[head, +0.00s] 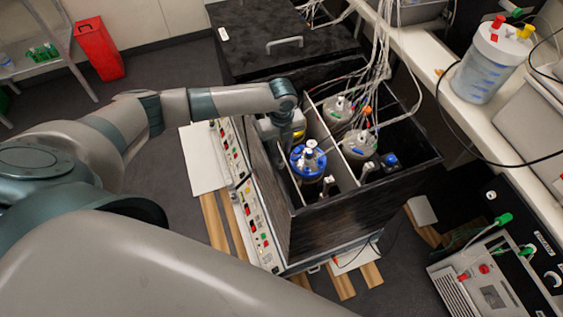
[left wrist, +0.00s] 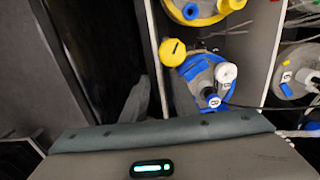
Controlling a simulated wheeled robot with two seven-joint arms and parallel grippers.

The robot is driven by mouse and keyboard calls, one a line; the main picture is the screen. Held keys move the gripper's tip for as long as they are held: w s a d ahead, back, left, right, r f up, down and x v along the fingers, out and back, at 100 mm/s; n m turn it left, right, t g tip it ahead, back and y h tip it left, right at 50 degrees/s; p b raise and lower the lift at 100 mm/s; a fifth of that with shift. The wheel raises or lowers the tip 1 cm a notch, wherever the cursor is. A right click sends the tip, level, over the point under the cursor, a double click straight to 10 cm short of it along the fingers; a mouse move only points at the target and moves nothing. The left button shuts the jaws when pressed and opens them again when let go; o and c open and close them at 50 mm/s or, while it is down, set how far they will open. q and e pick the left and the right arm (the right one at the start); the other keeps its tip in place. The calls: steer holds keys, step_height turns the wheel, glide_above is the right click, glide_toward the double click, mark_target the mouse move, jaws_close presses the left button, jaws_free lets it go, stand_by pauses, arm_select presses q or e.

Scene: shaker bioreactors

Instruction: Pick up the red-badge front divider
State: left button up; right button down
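My left gripper (head: 284,126) reaches down over the near left side of the open black shaker box (head: 338,217). No red badge can be made out on any panel. My right gripper is out of view.
A blue-lidded vessel (head: 308,160) stands close beside my left gripper and shows in the left wrist view (left wrist: 204,80). A yellow-lidded vessel (left wrist: 205,10) is beyond it. Grey-lidded vessels (head: 358,144) with cables fill the other row.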

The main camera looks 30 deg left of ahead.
arm_select(q)
steer(key=shift+f, duration=0.4)
jaws_close()
steer(key=shift+r, duration=0.15)
step_height(320, 180, up, 28)
steer(key=b, duration=0.6)
stand_by(0.5)
